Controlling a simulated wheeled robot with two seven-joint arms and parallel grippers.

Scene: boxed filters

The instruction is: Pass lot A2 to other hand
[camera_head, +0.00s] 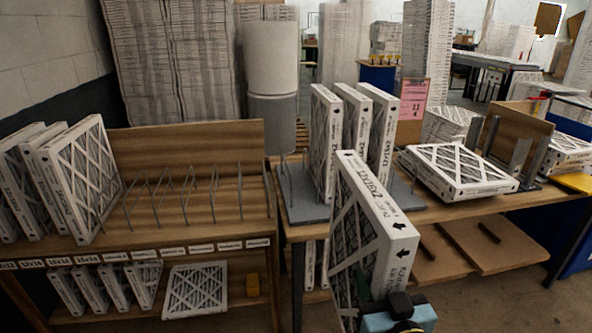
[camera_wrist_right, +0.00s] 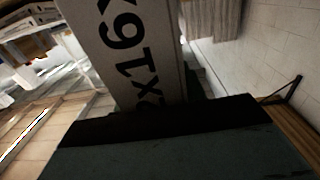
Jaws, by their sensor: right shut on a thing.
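A white boxed filter with a lattice face (camera_head: 365,226) is held upright and slightly tilted in front of the right-hand bench. My right gripper (camera_head: 392,305) is shut on its lower edge, seen at the bottom of the head view. In the right wrist view the filter's printed side (camera_wrist_right: 135,50) rises from behind the dark gripper body (camera_wrist_right: 180,130). The fingertips are mostly hidden there. Which lot the filter belongs to cannot be read. My left gripper is not in view.
Several filters (camera_head: 352,130) stand upright on a grey base (camera_head: 305,193) behind the held one. More filters lie flat at the right (camera_head: 460,170). The left bench has a wire rack (camera_head: 185,190) with empty slots and filters leaning at its left (camera_head: 82,180).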

